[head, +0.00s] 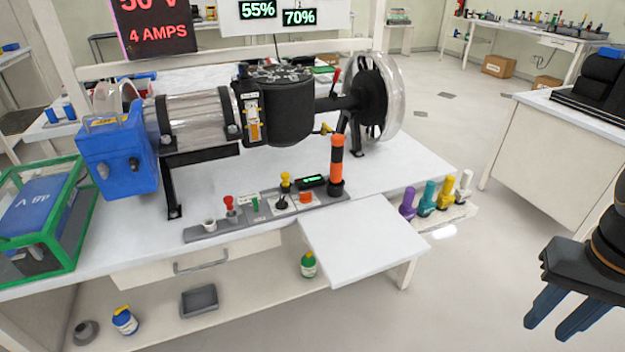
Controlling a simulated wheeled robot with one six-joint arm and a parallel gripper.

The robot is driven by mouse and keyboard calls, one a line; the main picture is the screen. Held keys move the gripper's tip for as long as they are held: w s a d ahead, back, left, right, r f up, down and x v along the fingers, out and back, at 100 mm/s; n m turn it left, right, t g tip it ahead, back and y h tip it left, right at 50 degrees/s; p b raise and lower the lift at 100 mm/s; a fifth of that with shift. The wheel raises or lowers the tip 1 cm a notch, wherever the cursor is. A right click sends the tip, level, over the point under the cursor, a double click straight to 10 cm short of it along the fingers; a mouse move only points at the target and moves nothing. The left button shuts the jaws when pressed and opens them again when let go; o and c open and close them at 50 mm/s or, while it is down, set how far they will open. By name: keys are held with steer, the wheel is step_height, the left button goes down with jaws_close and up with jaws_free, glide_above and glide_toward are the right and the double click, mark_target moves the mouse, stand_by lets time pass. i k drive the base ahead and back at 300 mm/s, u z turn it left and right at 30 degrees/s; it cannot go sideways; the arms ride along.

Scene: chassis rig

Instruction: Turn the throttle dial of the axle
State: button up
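The axle rig (275,110) stands on the white bench, with a clear cylinder, a black drum and a wheel at its right end. A grey control strip (265,215) lies along the bench front. It carries a red knob (229,203), a yellow-topped knob (285,181), an orange button (306,197), a small lit display (312,181) and an upright orange-and-black handle (337,165). I cannot tell which of these is the throttle dial. My gripper (550,331) is at the lower right, pointing down, open and empty, well away from the strip.
A white board (363,240) juts out from the bench front. Purple, teal, yellow and white plugs (427,198) stand right of it. A blue box (118,155) and a green-framed case (40,220) are at the left. Clear floor lies between bench and gripper.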

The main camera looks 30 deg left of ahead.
mark_target(281, 204)
steer(key=u, duration=0.1)
steer(key=i, duration=0.65)
steer(key=u, duration=1.05)
steer(key=i, duration=0.5)
steer(key=u, duration=0.55)
